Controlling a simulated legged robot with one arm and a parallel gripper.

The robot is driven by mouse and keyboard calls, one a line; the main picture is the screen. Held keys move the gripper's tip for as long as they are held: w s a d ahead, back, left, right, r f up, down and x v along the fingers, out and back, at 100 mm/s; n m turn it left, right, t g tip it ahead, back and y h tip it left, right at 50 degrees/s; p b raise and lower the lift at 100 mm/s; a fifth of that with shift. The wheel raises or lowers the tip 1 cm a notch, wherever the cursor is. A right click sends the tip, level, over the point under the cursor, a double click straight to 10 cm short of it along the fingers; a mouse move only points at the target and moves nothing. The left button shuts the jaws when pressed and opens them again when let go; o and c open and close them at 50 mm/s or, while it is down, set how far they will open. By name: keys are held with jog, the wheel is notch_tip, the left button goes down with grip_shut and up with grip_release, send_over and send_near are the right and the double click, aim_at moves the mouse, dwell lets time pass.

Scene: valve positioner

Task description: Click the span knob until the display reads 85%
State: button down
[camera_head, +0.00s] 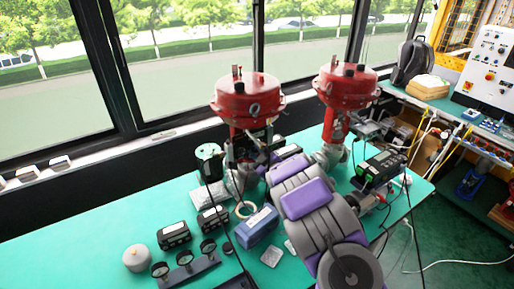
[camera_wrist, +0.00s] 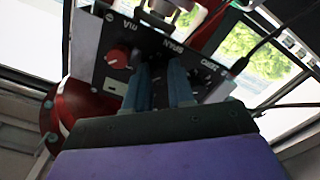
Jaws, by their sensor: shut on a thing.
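In the wrist view a dark control panel (camera_wrist: 92,42) fills the upper middle, tilted in the picture. It carries white lettering that seems to read mA, SPAN and ZERO. A red knob (camera_wrist: 118,57) sits on its left part. My gripper (camera_wrist: 160,74) reaches the panel below the SPAN lettering with its blue-grey fingers close together. It is shut on what seems to be the span knob, which the fingers mostly hide. No readable display shows in either view. In the head view my arm hides most of the contact area.
Two red valve actuators (camera_head: 248,97) (camera_head: 346,85) stand on the green table (camera_head: 90,232). Several meters, a blue box (camera_head: 258,226), a tape roll (camera_head: 245,209) and a round grey object (camera_head: 137,258) lie on it. Loose cables run near the panel. The table's left part is clear.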

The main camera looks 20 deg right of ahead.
jog(key=shift+a+r+m+p, duration=0.1)
jog(key=shift+r+m+p, duration=0.15)
jog(key=shift+m+p, duration=1.15)
jog(key=shift+p, duration=0.3)
jog(key=c, duration=1.2)
grip_release()
jog(key=shift+s, duration=0.1)
jog(key=shift+o, duration=1.2)
jog(key=shift+f, duration=0.15)
jog(key=s+d+p, duration=0.1)
jog(key=s+d, duration=0.2)
jog(key=s, duration=1.4)
jog(key=shift+d, duration=0.2)
jog(key=shift+w, duration=0.15)
